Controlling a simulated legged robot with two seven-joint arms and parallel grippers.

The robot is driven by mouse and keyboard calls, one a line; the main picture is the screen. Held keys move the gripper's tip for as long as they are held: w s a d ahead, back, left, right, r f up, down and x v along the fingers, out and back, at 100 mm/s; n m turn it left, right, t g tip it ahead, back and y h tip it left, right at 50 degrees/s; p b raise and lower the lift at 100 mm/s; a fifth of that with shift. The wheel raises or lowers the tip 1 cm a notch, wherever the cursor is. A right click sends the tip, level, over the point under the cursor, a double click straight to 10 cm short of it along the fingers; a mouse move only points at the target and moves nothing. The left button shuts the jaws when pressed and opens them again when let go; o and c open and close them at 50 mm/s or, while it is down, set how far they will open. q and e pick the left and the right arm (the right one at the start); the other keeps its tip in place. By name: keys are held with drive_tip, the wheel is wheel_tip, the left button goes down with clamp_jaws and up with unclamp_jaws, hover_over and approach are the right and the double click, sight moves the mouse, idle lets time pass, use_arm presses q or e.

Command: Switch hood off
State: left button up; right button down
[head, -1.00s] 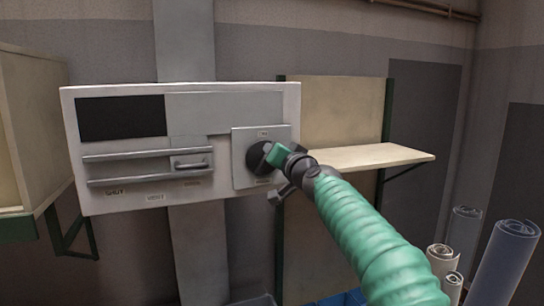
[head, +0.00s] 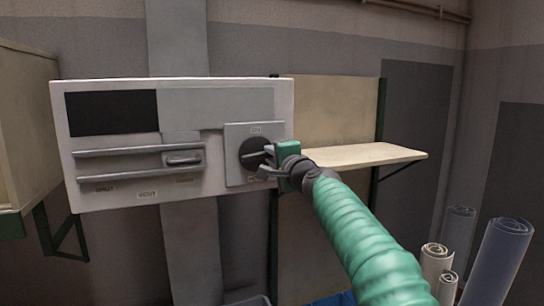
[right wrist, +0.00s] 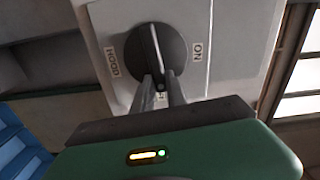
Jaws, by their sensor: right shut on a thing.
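The hood switch is a round dark knob (head: 253,153) with a raised grip ridge on a light square plate (head: 238,172) at the right of the white panel. In the right wrist view the knob (right wrist: 142,58) has its pale ridge running up and down the picture, with "ON" on the right and "HOOD" on the left. Another label between the fingers is partly hidden. My right gripper (head: 266,161) reaches the knob from the right. Its fingers, also in the right wrist view (right wrist: 160,88), are shut on the ridge's near end. My left gripper is out of view.
The white panel (head: 100,190) also has a black display (head: 112,112), slots and a small handle (head: 183,159). A shelf (head: 365,156) juts out to the right of the panel. Rolled sheets (head: 500,255) stand at lower right. A cabinet (head: 25,130) is at far left.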

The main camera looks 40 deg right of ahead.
drive_tip(key=shift+w+f+m, duration=0.1)
drive_tip(key=shift+f+m, duration=0.3)
drive_tip(key=shift+m, duration=0.2)
drive_tip(key=c, duration=1.5)
unclamp_jaws()
drive_tip(key=shift+c, duration=0.2)
drive_tip(key=shift+o, duration=1)
drive_tip(key=shift+w, duration=0.25)
drive_tip(key=b+v, duration=0.7)
drive_tip(key=v, duration=0.9)
drive_tip(key=shift+s+a, duration=0.2)
drive_tip(key=shift+s, duration=0.15)
